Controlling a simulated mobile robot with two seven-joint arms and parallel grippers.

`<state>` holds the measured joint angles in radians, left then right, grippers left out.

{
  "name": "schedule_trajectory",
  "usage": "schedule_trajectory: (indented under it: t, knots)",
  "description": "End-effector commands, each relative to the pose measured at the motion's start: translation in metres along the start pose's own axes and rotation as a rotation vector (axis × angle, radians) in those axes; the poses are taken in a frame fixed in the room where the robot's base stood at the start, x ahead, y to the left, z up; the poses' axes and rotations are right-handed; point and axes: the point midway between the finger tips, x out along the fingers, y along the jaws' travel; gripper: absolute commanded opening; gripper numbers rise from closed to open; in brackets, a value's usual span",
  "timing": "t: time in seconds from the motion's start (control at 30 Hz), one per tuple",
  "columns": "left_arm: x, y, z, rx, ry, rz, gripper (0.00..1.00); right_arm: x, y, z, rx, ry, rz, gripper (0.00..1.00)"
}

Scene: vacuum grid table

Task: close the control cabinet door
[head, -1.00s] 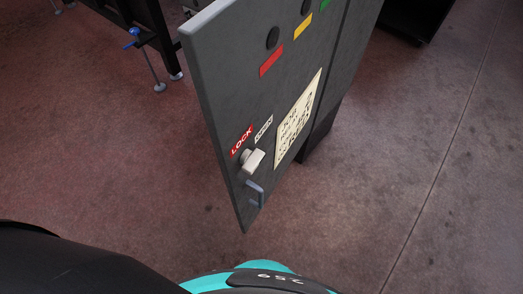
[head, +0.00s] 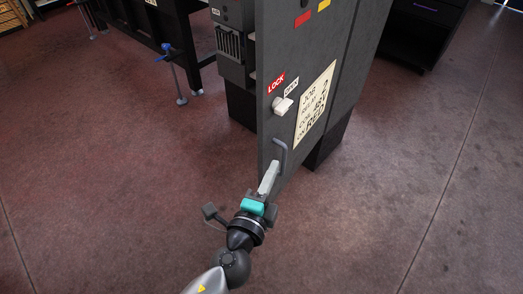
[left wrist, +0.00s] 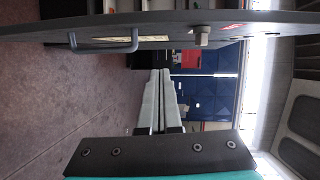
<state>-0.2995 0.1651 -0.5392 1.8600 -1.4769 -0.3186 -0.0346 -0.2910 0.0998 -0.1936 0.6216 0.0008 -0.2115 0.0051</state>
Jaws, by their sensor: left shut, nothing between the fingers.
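The grey control cabinet door (head: 310,65) stands open in the head view, with part of the cabinet (head: 231,70) showing behind its left edge. The door has a knob (head: 283,105) beside LOCK and OPEN labels and a bent bar handle (head: 281,155) low down. In the left wrist view the door (left wrist: 190,18) spans the top, with the handle (left wrist: 105,46) and the knob (left wrist: 201,36). My left gripper (head: 273,168) is shut and empty, its fingertips close to the handle and the door's lower part. I cannot tell whether they touch. My right gripper is out of view.
A dark bench (head: 150,35) with a blue-handled clamp (head: 176,75) stands at the back left. Another dark cabinet (head: 425,30) stands at the back right. The floor (head: 90,180) is clear on both sides.

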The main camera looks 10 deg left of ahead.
Motion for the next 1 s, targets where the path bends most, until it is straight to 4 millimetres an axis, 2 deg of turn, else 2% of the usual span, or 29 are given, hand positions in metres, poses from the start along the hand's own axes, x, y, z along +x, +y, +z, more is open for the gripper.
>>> schedule_trajectory:
  t: [0.03,0.1,0.2,0.37,0.53,0.87,0.9,1.0]
  knots:
    - [0.000,-0.014,-0.004,0.024,0.007,-0.039,0.00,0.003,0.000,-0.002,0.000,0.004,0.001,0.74]
    - [-0.001,-0.026,-0.007,0.045,0.012,-0.070,0.00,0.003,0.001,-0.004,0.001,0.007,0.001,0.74]
    - [0.002,-0.033,-0.009,0.057,0.014,-0.086,0.00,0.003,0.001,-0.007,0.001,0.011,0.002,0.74]
    - [0.018,-0.036,-0.009,0.057,0.013,-0.088,0.00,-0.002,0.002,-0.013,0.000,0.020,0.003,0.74]
    - [0.047,-0.038,-0.009,0.057,0.013,-0.087,0.00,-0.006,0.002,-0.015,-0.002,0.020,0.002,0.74]
    - [0.102,-0.041,-0.010,0.056,0.014,-0.085,0.00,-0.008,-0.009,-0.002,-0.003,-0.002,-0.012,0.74]
    - [0.102,-0.041,0.001,0.059,0.011,-0.083,0.00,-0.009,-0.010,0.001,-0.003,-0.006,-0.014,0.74]
    - [0.105,-0.042,0.015,0.058,0.013,-0.083,0.00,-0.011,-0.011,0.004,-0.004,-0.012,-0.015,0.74]
